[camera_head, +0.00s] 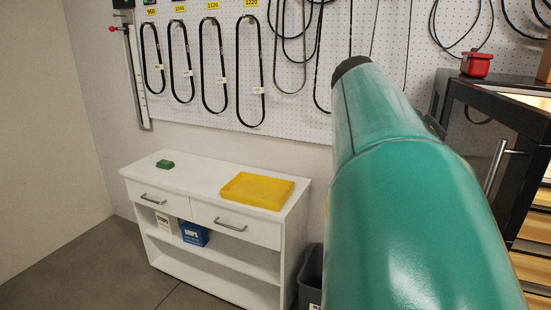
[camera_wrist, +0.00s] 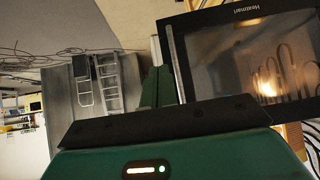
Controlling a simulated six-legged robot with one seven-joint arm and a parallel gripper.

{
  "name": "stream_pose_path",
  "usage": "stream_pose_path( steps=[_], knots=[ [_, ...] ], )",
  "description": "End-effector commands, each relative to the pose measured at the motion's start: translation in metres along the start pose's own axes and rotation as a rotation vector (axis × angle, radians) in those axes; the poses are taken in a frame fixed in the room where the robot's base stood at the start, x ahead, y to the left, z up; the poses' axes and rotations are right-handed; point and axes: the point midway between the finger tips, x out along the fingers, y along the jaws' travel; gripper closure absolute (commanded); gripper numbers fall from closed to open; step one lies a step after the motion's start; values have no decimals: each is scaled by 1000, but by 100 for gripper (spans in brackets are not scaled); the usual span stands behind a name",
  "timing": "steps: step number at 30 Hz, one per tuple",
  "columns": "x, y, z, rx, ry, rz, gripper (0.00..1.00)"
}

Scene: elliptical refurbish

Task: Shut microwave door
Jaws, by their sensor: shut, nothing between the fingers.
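The microwave door (camera_wrist: 245,58) fills the upper right of the wrist view, a dark glass panel in a black frame with a warm glow in the glass. Its metal handle (camera_wrist: 178,62) runs along the left edge. In the head view the dark door (camera_head: 478,125) and its handle (camera_head: 497,166) show at the right, partly behind my green arm. A lit space shows behind the door's top edge, so it appears to stand open. My gripper (camera_wrist: 157,86) is shut and empty, just left of the handle in the wrist view; I cannot tell whether it touches. The head view does not show it.
A white cabinet (camera_head: 210,255) with a yellow tray (camera_head: 256,190) and a small green block (camera_head: 165,164) stands at left. A grey bin (camera_head: 311,275) is beside it. Belts hang on a pegboard (camera_head: 300,120). The left floor is clear.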

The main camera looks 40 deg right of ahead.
Motion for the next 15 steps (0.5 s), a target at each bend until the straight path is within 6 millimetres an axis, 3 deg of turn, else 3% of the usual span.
stream_pose_path(
  steps=[11,15],
  knots=[
    [75,1,1,-2,-1,3,100],
    [92,0,-13,0,-1,0,100]
  ],
)
